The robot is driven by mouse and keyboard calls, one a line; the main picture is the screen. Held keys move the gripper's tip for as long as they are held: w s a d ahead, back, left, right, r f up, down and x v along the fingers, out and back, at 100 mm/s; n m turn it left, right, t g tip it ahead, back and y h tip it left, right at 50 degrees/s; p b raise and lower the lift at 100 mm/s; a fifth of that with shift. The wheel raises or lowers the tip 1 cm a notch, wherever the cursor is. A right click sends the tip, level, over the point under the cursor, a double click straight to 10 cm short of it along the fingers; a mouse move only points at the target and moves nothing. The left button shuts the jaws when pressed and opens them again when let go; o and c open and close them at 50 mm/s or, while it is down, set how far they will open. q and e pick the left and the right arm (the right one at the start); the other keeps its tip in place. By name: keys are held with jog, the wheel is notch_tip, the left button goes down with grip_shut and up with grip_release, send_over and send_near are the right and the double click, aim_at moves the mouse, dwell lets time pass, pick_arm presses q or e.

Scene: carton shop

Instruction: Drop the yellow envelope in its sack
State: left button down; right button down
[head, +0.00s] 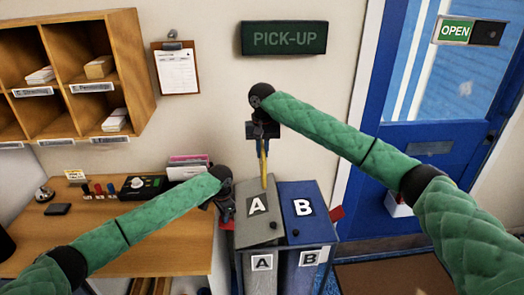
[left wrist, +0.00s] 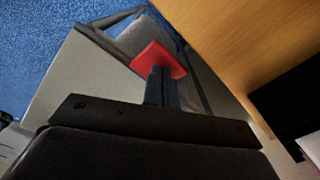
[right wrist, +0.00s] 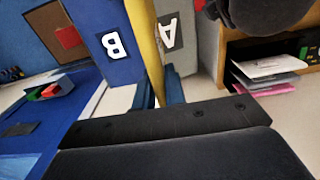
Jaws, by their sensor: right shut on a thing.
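My right gripper (head: 263,133) is shut on the yellow envelope (head: 264,165), seen edge-on and hanging down over the back of the grey sack lid marked A (head: 256,205). The envelope also shows in the right wrist view (right wrist: 149,45), in front of the A and B labels. The blue lid marked B (head: 302,207) lies beside A on the right. My left gripper (head: 226,208) is low at the left side of A. In the left wrist view its fingers (left wrist: 162,85) are close together, with their tips at a red tab (left wrist: 158,58); contact is unclear.
A wooden desk (head: 150,235) with stamps and a tray of papers (head: 188,166) stands at the left. A pigeonhole shelf (head: 125,60) hangs above it. A PICK-UP sign (head: 284,38) is on the wall behind. A blue door (head: 430,110) is at the right.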

pick_arm(q)
jog(key=shift+a+f, duration=0.15)
jog(key=shift+f, duration=0.4)
pick_arm(e)
jog(key=shift+a, duration=0.1)
pick_arm(q)
jog(key=shift+f, duration=1.2)
pick_arm(e)
notch_tip(320, 180, down, 12)
dwell(1.5)
jog(key=c, duration=1.4)
grip_release()
jog(key=shift+o, duration=0.2)
jog(key=shift+r, duration=0.15)
jog(key=shift+r, duration=6.9)
